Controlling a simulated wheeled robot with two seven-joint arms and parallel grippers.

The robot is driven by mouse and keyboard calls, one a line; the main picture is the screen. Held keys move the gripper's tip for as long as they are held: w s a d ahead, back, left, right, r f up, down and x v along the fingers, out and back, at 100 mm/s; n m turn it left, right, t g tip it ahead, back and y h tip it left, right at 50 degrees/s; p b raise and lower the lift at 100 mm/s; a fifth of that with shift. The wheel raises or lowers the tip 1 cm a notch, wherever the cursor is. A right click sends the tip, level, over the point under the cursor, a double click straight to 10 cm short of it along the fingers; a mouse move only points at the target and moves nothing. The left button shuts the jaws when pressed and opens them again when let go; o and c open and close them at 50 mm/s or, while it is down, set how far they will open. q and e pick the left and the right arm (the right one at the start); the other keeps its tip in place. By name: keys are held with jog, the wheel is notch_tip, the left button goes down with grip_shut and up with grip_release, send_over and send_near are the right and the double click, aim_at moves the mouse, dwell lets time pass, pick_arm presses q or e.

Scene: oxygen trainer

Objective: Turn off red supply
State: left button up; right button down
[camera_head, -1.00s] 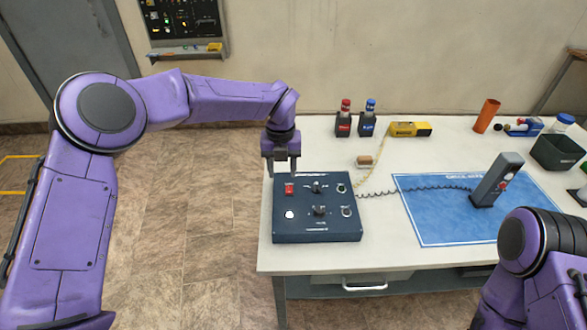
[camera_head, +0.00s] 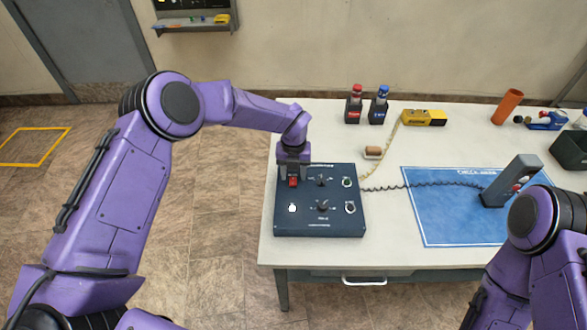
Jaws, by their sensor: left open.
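The dark blue control panel (camera_head: 320,222) lies on the left part of the white table. A red switch (camera_head: 293,183) sits at its upper left, with a white button (camera_head: 292,208) below it and several knobs to the right. My left gripper (camera_head: 294,176) is open, pointing down, right at the red switch. Its fingertips appear to be on either side of the switch. I cannot tell whether they touch it. My right arm shows at the lower right, but its gripper is out of view.
A grey handheld device (camera_head: 512,180) stands on a blue mat (camera_head: 430,215), joined to the panel by a coiled cord. Red (camera_head: 355,105) and blue (camera_head: 379,105) bottles, a yellow tool (camera_head: 424,118) and an orange tube (camera_head: 507,107) stand behind.

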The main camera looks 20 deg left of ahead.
pick_arm(q)
jog(key=shift+s+r, duration=0.15)
jog(key=shift+s, duration=0.1)
grip_shut()
jog(key=b, duration=0.1)
jog(key=t+b, duration=0.2)
jog(key=b, duration=0.1)
jog(key=shift+s+d+f+y, duration=0.1)
jog(key=shift+s+f+y, duration=0.15)
jog(key=shift+y, duration=0.15)
jog(key=shift+r+t+b, duration=0.2)
jog(key=shift+t+b, duration=0.1)
jog(key=shift+r, duration=0.2)
grip_release()
jog(key=b+v, duration=0.2)
jog(key=v, duration=0.8)
jog(key=shift+s+r, duration=0.2)
